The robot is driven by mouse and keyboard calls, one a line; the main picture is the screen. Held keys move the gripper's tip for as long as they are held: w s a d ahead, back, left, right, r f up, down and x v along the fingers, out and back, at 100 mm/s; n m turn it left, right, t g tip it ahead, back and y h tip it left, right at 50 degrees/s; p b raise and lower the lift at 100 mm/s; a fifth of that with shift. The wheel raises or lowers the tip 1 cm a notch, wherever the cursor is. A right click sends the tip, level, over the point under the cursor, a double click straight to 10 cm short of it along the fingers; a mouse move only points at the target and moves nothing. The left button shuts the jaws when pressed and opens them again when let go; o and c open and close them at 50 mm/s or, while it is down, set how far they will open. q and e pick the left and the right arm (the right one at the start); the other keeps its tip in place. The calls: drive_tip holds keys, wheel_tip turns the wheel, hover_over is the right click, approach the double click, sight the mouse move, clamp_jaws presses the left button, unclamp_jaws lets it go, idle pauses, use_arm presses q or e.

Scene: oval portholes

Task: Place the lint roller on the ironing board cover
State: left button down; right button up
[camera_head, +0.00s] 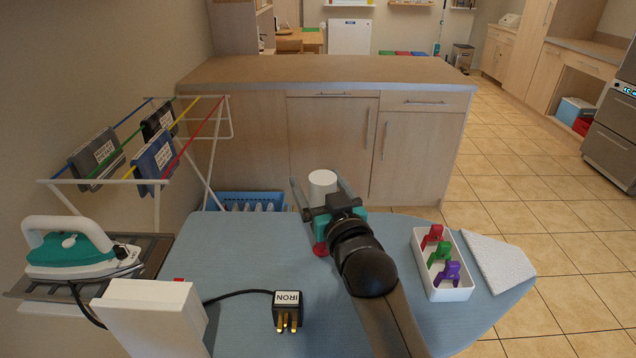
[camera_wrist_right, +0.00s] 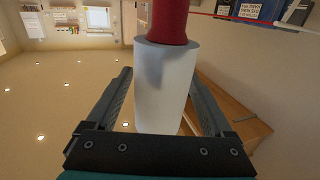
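The lint roller has a white cylinder (camera_head: 322,183) and a red handle (camera_head: 319,249). It is upright, handle down, over the far part of the light-blue ironing board cover (camera_head: 240,250). The handle's lower end appears to meet the cover, but contact is not clear. My right gripper (camera_head: 318,186) has its fingers on both sides of the white cylinder, with gaps showing, so it looks open. In the right wrist view the white cylinder (camera_wrist_right: 163,90) stands between the spread fingers, with the red handle (camera_wrist_right: 168,20) at the top. My left gripper is not in view.
An iron (camera_head: 75,248) rests at the left. A white box (camera_head: 150,318) and a black plug (camera_head: 287,308) are near the front. A white tray (camera_head: 462,287) holds colored clips, beside a folded white cloth (camera_head: 495,262). A drying rack (camera_head: 150,150) stands back left.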

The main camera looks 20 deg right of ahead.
drive_tip(key=shift+r, duration=0.1)
drive_tip(key=shift+s+r, duration=0.1)
drive_tip(key=s+p, duration=0.1)
drive_tip(key=s, duration=1)
drive_tip(key=shift+s+d, duration=0.3)
drive_tip(key=shift+s, duration=0.1)
